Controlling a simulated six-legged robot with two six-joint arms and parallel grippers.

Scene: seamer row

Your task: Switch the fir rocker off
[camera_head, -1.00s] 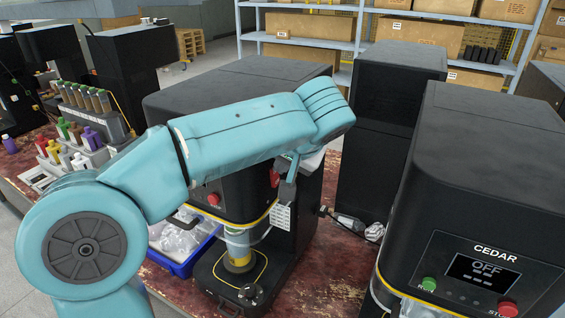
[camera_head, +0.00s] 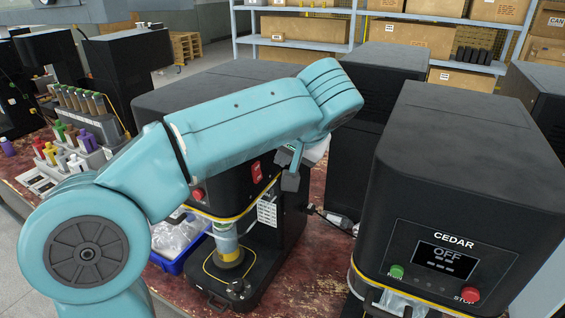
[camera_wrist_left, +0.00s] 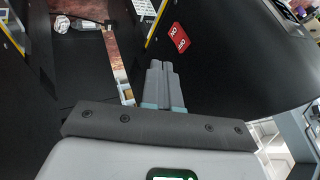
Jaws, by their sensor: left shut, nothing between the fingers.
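A red rocker switch (camera_head: 257,172) sits on the right side wall of the black machine (camera_head: 170,105) behind my left arm. It also shows in the left wrist view (camera_wrist_left: 179,38), with pale marks; I cannot tell which way it is tipped. No name shows on this machine, as my arm covers part of its front. My left gripper (camera_head: 291,181) is right of the rocker, apart from it in the picture. In the left wrist view its fingers (camera_wrist_left: 160,70) are shut and empty, pointing up the picture, with the rocker beyond their tips to the right. My right gripper is not in view.
A black machine marked CEDAR (camera_head: 460,165), its display reading OFF, stands at right. A blue bin (camera_head: 172,262) of clear bags sits left of the nearer machine's base. A cable and plug (camera_head: 338,219) lie on the worn red table (camera_head: 290,290) between the machines.

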